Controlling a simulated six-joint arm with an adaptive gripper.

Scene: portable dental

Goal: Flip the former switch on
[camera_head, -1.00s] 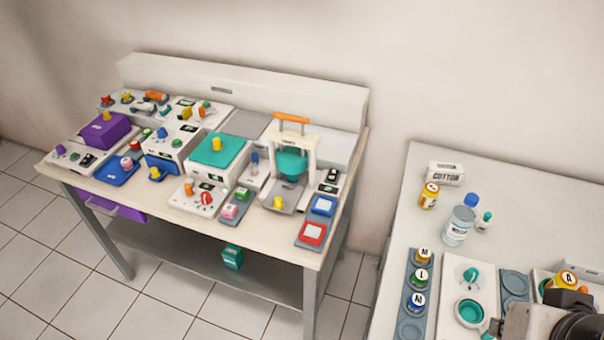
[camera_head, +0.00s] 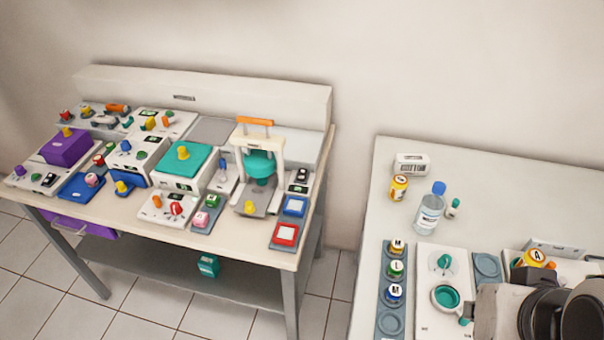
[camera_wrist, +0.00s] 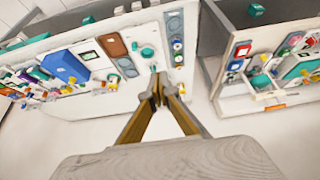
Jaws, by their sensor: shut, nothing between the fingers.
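The former (camera_head: 260,168) stands at the right part of the left table, with a white frame, an orange handle on top and a teal dome. To its right is a small pale panel with dark rocker-like parts (camera_head: 300,180); their on or off position is too small to tell. In the wrist view, the former's orange handle (camera_wrist: 275,107) shows at the right. My gripper (camera_wrist: 160,92) points toward the other table's edge, well apart from the former, its fingers shut and empty. In the head view only my arm shows at the lower right; my fingertips are hidden.
Blue (camera_head: 294,206) and red (camera_head: 285,234) square pads lie in front of the switch panel. Knobs and boxes crowd the left table (camera_head: 230,246). The right table (camera_head: 480,165) holds a bottle (camera_head: 430,210), jars and a teal-ringed tray. A floor gap separates the tables.

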